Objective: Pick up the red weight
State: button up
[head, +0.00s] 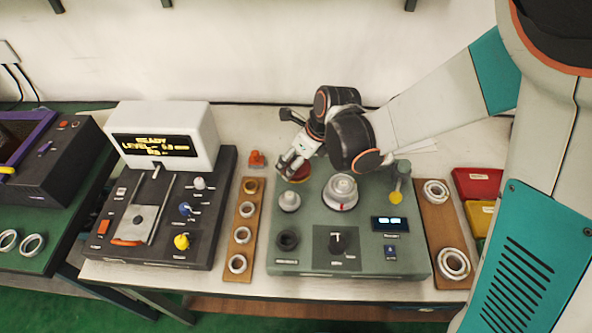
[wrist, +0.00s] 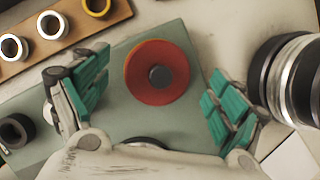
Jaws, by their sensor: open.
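The red weight (wrist: 140,84) is a round red-orange disc with a dark knob at its centre, on the grey-green panel (wrist: 185,125) of a device. In the head view only part of the red weight (head: 299,179) shows beneath my gripper (head: 289,165). In the wrist view my gripper (wrist: 157,78) is open, with teal finger pads on either side of the disc and apart from it. Nothing is held between the fingers.
A silver dial (head: 341,190) and a smaller grey knob (head: 289,200) stand close by on the panel. A wooden strip with rings (head: 242,230) lies to the left, another (head: 437,225) to the right. A small orange-red object (head: 257,158) sits behind the left strip.

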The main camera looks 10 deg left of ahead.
jog(key=shift+x, duration=0.8)
jog(key=shift+s+r, duration=0.1)
jog(key=c, duration=1.7)
jog(key=shift+o, duration=0.2)
jog(key=shift+r, duration=0.1)
notch_tip(320, 180, up, 27)
jog(key=p, duration=1.8)
